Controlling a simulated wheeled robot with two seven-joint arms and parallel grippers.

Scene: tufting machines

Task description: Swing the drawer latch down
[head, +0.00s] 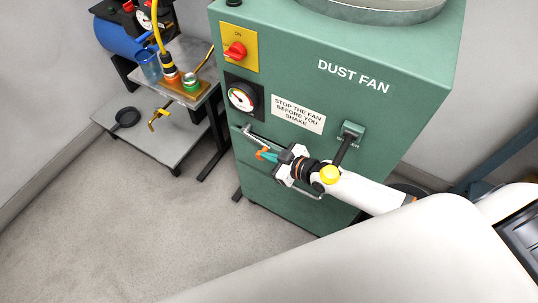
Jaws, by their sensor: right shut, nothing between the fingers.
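The green dust fan cabinet (417,100) stands at the right of centre. A drawer front (262,183) is low on its face, with a silver bar handle (308,193) partly behind my right gripper. A small silver lever (256,133) sticks out at the drawer's upper left; it looks like the latch, but its exact angle is hard to read. My right gripper (264,154) is shut and empty, just below and right of that lever. I cannot tell whether they touch. My left gripper is out of view.
A red switch (235,51), a gauge (241,97) and a black lever (348,146) are on the cabinet face. The floor in front is clear.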

